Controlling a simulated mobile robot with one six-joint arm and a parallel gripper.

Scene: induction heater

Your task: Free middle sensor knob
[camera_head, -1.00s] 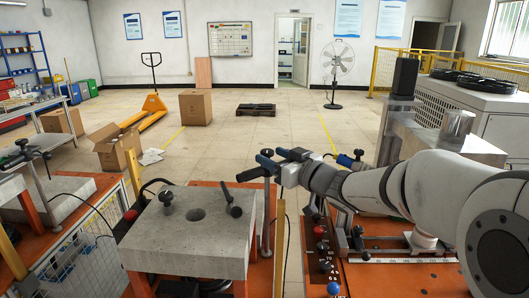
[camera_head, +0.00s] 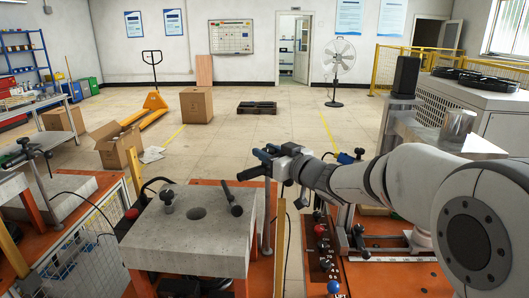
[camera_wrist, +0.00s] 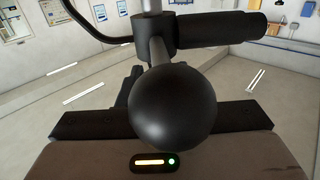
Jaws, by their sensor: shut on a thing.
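My gripper (camera_head: 277,154) is at the sensor's right end in the head view. In the wrist view its dark jaws lie either side of the knob, and it is shut on the knob. The contact is hidden behind the ball, and the knob is hidden in the head view.
The grey slab (camera_head: 190,240) has a round hole and two dark upright fittings on top. A similar sensor stands at the left station (camera_head: 25,154). An orange bench (camera_head: 390,275) with control knobs is at the right.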

